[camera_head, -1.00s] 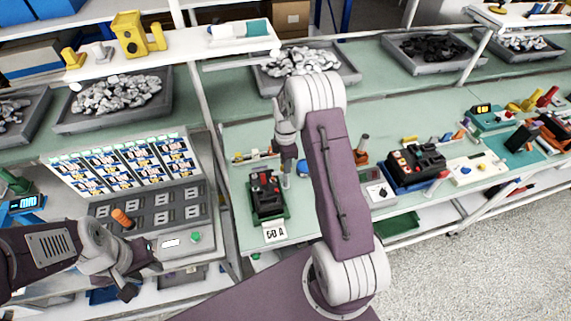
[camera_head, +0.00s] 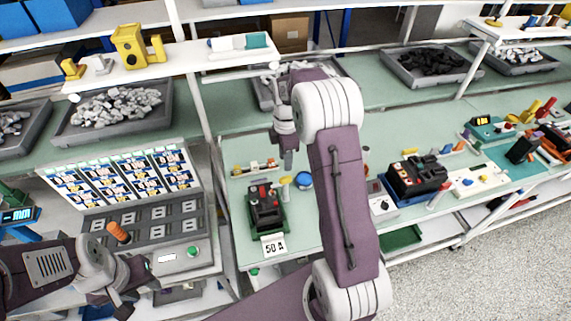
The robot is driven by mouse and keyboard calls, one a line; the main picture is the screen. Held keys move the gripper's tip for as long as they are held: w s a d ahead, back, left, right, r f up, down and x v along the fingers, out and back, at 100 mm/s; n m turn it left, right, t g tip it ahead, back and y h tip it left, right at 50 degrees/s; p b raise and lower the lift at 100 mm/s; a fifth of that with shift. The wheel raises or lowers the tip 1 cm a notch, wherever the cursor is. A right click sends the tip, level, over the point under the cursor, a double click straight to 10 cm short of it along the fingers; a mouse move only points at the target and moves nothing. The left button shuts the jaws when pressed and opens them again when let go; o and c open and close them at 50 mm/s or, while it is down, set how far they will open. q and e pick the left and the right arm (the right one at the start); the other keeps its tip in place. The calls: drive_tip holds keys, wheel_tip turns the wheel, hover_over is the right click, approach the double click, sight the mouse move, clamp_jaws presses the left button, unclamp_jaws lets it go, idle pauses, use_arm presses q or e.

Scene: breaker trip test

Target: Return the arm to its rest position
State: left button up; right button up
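My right arm (camera_head: 340,200) rises from the bottom of the head view and bends over the bench. Its gripper (camera_head: 288,158) points down above the green bench, behind and to the right of a black breaker (camera_head: 265,212) on a green base. It is apart from the breaker; its fingers are small and partly merge with the background. My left gripper (camera_head: 128,296) is at the lower left, in front of the grey test panel (camera_head: 190,225). Nothing shows clearly in its fingers, and their gap is hard to make out.
A "50 A" card (camera_head: 274,247) stands before the breaker. An orange handle (camera_head: 118,232) sticks up from the panel close to my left arm. Another black device (camera_head: 417,178) sits right of my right arm. Trays of parts (camera_head: 60,135) line the back.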

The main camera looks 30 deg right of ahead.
idle(0.3)
drive_tip(key=shift+a, duration=0.25)
drive_tip(key=s+a+r+m+b, duration=0.1)
drive_tip(key=s+a+r+b, duration=0.1)
drive_tip(key=s+a, duration=0.65)
drive_tip(key=s+a+f+m+t, duration=0.1)
drive_tip(key=s+a+f+m, duration=0.1)
drive_tip(key=s+f+m, duration=0.4)
drive_tip(key=s+m, duration=0.4)
drive_tip(key=m, duration=0.4)
drive_tip(key=shift+a+m, duration=0.15)
drive_tip(key=shift+m, duration=0.25)
